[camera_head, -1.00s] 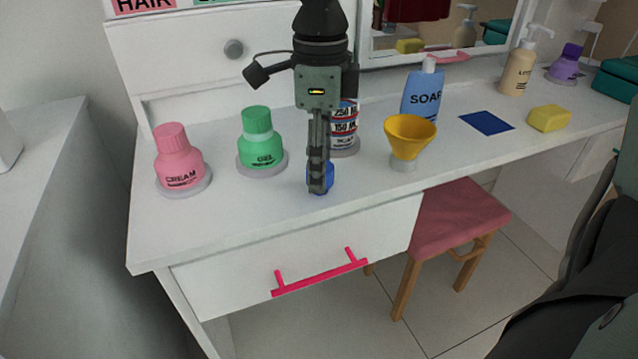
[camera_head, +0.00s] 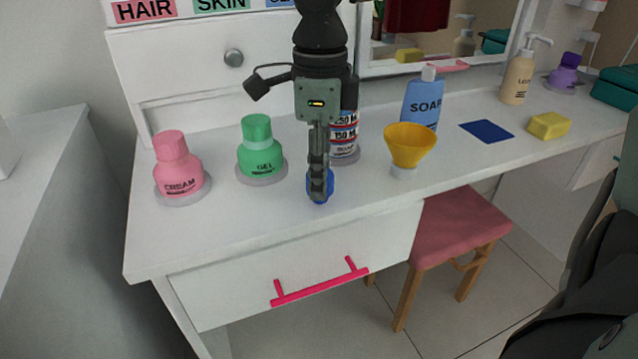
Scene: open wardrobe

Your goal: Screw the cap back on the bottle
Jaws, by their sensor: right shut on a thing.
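My right gripper (camera_head: 319,192) points down over the front part of the white dressing table (camera_head: 240,215). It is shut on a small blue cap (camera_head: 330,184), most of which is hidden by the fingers. A bottle with a white, red and black measure label (camera_head: 345,132) stands upright on a grey round base just behind and right of the gripper. Its top is hidden by the gripper, so I cannot see its mouth. The cap is in front of the bottle and apart from it. My left gripper is not in view.
A pink cream bottle (camera_head: 178,170) and a green gel bottle (camera_head: 260,150) stand to the left. A yellow funnel (camera_head: 410,147), blue soap bottle (camera_head: 424,103), blue mat (camera_head: 487,131) and yellow sponge (camera_head: 548,126) are to the right. The table's front left is clear.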

